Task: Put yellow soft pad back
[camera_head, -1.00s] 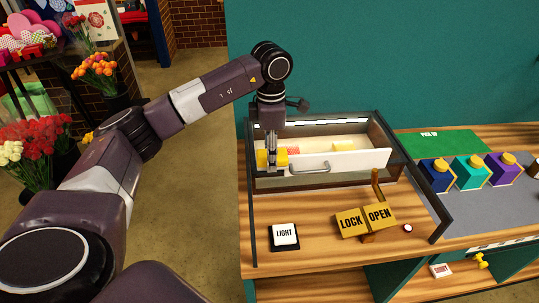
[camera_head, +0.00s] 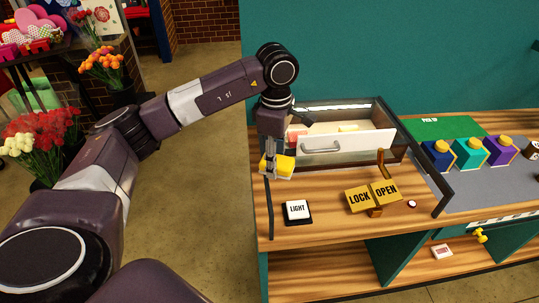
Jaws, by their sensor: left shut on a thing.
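My left gripper (camera_head: 270,165) points down and is shut on a yellow soft pad (camera_head: 284,166). It holds the pad at the front left corner of the glass-sided case (camera_head: 361,158), in front of the white panel. The gripper partly hides the pad. I cannot tell whether the pad touches the case's edge. Inside the case, a pale yellow piece (camera_head: 348,128) lies behind the white panel (camera_head: 350,143) with its handle. A reddish piece (camera_head: 297,134) shows at the left inside the case. My right gripper is out of view.
A LIGHT switch (camera_head: 297,211), a LOCK/OPEN sign block (camera_head: 372,194) with an upright lever and a small red button (camera_head: 412,204) stand on the wooden counter in front. Blue, teal and purple blocks (camera_head: 470,152) stand at right. Flowers (camera_head: 45,135) are at left.

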